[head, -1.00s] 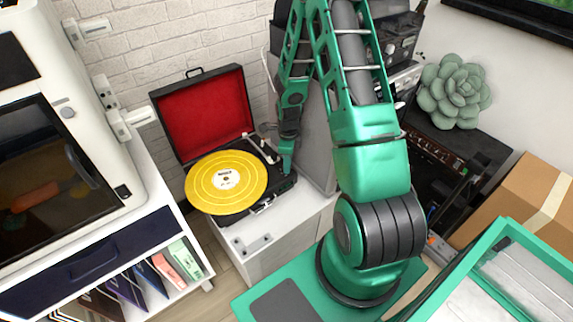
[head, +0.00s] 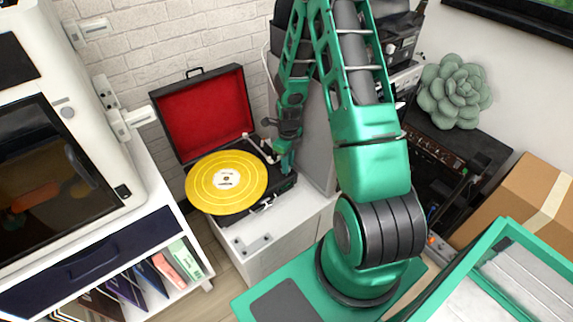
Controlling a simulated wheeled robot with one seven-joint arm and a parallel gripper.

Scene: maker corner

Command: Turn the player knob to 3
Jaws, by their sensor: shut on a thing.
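The record player (head: 232,217) is a black suitcase type with an open red-lined lid (head: 203,112), standing on a white cabinet. A yellow record (head: 212,200) with a white label lies on its platter. The tonearm (head: 262,150) is at the player's back right. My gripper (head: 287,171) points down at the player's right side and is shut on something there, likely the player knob. The knob and its number marks are hidden behind the gripper or too small to read.
A white enclosed machine (head: 125,85) stands on the left above a shelf of sleeves (head: 150,278). A grey panel (head: 318,150) rises close to the right of my gripper. A green succulent (head: 453,92) and a cardboard box (head: 530,205) are on the right.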

